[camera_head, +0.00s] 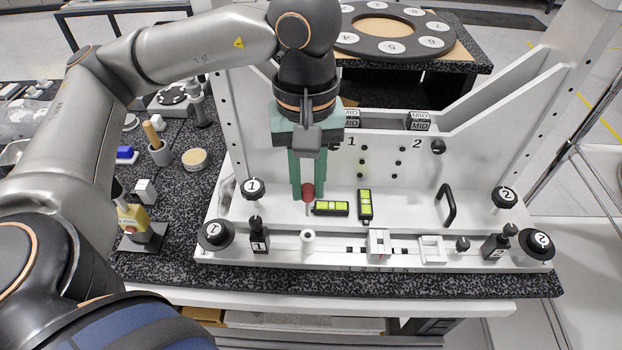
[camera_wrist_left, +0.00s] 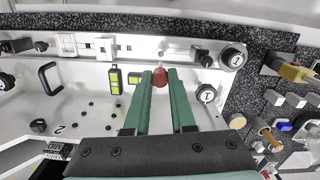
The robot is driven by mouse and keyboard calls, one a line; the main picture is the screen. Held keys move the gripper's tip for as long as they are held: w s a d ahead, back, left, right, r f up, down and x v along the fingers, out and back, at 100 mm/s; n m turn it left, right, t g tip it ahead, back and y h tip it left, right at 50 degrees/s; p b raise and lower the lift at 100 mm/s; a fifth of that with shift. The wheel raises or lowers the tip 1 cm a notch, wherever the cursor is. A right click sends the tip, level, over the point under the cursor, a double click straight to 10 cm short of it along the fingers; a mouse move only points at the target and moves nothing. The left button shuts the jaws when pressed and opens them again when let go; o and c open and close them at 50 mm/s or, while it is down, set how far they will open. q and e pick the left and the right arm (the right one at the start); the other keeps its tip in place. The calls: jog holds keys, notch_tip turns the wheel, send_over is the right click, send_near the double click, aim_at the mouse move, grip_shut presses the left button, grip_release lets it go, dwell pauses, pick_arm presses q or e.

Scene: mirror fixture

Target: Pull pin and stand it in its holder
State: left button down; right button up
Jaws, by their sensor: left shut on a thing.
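The pin has a red knob (camera_head: 308,191) and a thin grey shaft pointing down. My left gripper (camera_head: 307,190) is shut on the red knob, with its green fingers pointing down. The pin hangs roughly upright above the white fixture, just behind a short white hollow post (camera_head: 308,242) on the front rail. This post looks like the holder. The pin looks clear of the post. In the left wrist view the red knob (camera_wrist_left: 159,77) shows between the green fingertips. The lower end of the shaft is hard to make out there. My right gripper is not in view.
Two green level vials (camera_head: 331,208) lie right of the pin on the fixture floor. A black clamp marked 1 (camera_head: 258,236) stands left of the post, and a white block (camera_head: 378,243) sits to its right. A black handle (camera_head: 447,205) rises farther right. The back wall stands close behind.

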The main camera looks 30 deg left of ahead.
aim_at(307, 216)
pick_arm(q)
jog(key=shift+s+f+b, duration=0.2)
jog(key=shift+f+b, duration=0.1)
jog(key=shift+f, duration=0.15)
jog(key=shift+w+f+b, duration=0.1)
jog(key=shift+f+b, duration=0.95)
jog(key=shift+f, duration=0.85)
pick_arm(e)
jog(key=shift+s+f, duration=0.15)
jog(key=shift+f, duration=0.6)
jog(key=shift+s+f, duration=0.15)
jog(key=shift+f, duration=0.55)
pick_arm(q)
jog(key=shift+b, duration=0.3)
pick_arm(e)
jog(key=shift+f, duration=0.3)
pick_arm(q)
jog(key=shift+f+b, duration=2.4)
jog(key=shift+b, duration=0.25)
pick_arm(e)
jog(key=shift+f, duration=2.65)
pick_arm(q)
jog(key=c, duration=0.7)
grip_release()
